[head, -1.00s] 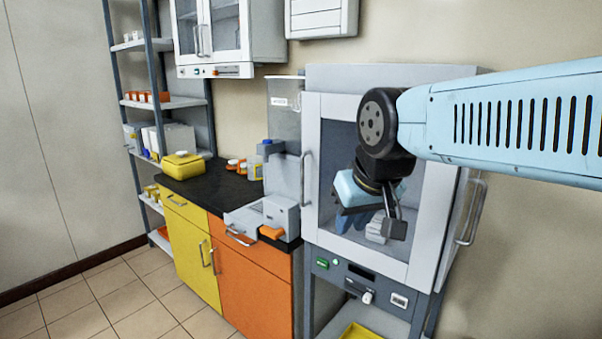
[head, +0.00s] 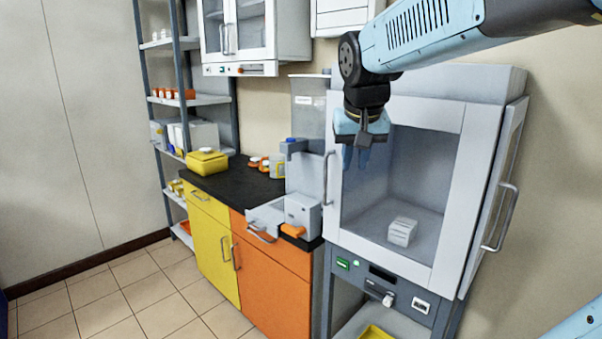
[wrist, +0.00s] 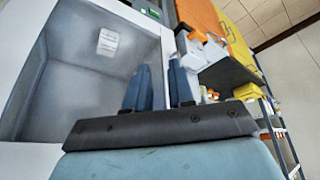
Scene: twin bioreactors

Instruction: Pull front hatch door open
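The front hatch door (head: 398,180) is a white-framed glass panel on a grey cabinet and appears shut. Its vertical bar handle (head: 328,180) is on the left frame. My gripper (head: 355,155) is in front of the door's upper left part, a little right of and above the handle, pointing down. In the wrist view its two blue fingers (wrist: 160,87) stand apart with nothing between them. The white frame and glass of the front hatch door (wrist: 90,70) fill the left of that view. I cannot make out the handle there.
A side door with its own handle (head: 500,216) is on the cabinet's right. A white block (head: 402,231) sits inside. A grey device (head: 300,212) and an open drawer (head: 265,217) are at the counter's end, left of the handle. Tiled floor (head: 130,295) is clear at the left.

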